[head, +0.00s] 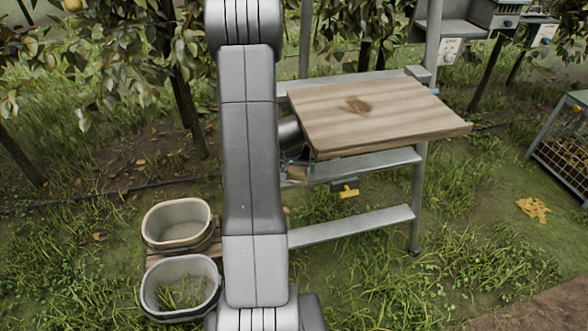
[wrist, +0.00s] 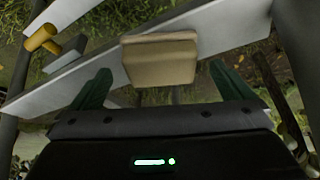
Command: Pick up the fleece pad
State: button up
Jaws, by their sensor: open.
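The fleece pad looks like a beige block with rounded edges (wrist: 160,62) in the wrist view, at the edge of a grey metal rail. It also shows small in the head view (head: 297,173), beside my arm and below the wooden tabletop. My gripper (wrist: 160,72) is open, with one green finger on each side of the pad in the picture. The fingers appear apart from the pad, and nothing is held. In the head view my gripper is mostly hidden by my arm and the tabletop.
The wooden tabletop (head: 375,110) overhangs the metal rails (head: 352,228). Two buckets (head: 178,222) (head: 180,285) stand at lower left. Trees stand behind; grass at front right is open.

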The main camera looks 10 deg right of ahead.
aim_at(294, 168)
jog(key=shift+w+d+f+b, duration=0.2)
jog(key=shift+w+f, duration=0.3)
jog(key=shift+f, duration=0.2)
jog(key=shift+w+d+f+b, duration=0.15)
jog(key=shift+w+f, duration=0.35)
jog(key=shift+f, duration=0.2)
jog(key=shift+c, duration=0.2)
jog(key=c, duration=1)
jog(key=shift+o, duration=0.2)
jog(key=shift+r, duration=0.15)
jog(key=shift+r+p, duration=0.35)
jog(key=shift+r, duration=0.25)
jog(key=s+a+b, duration=0.3)
jog(key=s+b, duration=0.2)
jog(key=s, duration=0.3)
jog(key=s+a+b, duration=0.3)
jog(key=s+b, duration=0.2)
jog(key=s, duration=0.4)
jog(key=shift+a, duration=0.15)
